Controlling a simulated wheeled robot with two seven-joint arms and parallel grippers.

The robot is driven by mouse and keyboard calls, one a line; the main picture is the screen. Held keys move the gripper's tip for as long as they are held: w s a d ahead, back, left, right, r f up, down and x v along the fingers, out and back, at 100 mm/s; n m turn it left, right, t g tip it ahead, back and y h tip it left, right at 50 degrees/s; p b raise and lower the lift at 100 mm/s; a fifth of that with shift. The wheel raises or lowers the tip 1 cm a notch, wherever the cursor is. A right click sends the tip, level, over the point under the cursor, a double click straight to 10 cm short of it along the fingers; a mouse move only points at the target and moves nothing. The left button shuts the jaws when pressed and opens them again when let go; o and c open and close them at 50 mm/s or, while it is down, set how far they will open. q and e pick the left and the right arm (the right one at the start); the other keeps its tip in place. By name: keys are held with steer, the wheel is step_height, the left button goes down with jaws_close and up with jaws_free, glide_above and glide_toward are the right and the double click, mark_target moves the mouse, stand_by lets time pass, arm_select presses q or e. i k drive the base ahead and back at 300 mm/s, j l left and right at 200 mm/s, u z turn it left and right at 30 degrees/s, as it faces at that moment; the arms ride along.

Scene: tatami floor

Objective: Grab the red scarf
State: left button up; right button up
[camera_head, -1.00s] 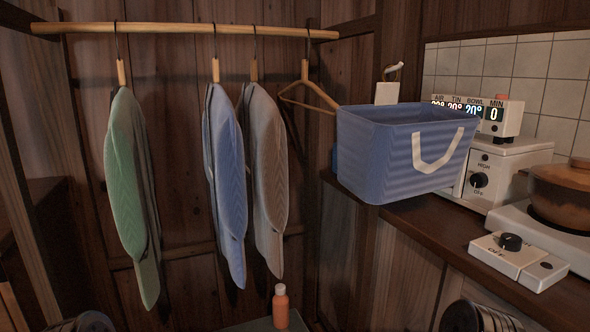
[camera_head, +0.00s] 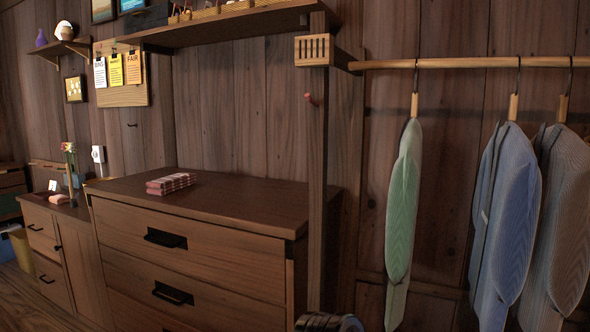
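A small folded cloth in pinkish red with pale stripes (camera_head: 170,184) lies flat on top of the wooden dresser (camera_head: 245,196), towards its left part. Neither of my grippers shows in the head view; only a dark rounded part of my own arm shows at the bottom edge.
A wooden post (camera_head: 317,170) with a peg stands at the dresser's right end. Right of it a green garment (camera_head: 403,205), a blue garment (camera_head: 507,215) and a grey-brown one hang from a rail (camera_head: 450,63). A shelf (camera_head: 225,24) juts above the dresser.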

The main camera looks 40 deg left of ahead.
mark_target(171, 183)
steer(key=u, duration=2.3)
steer(key=i+j, duration=0.5)
steer(key=j, duration=0.2)
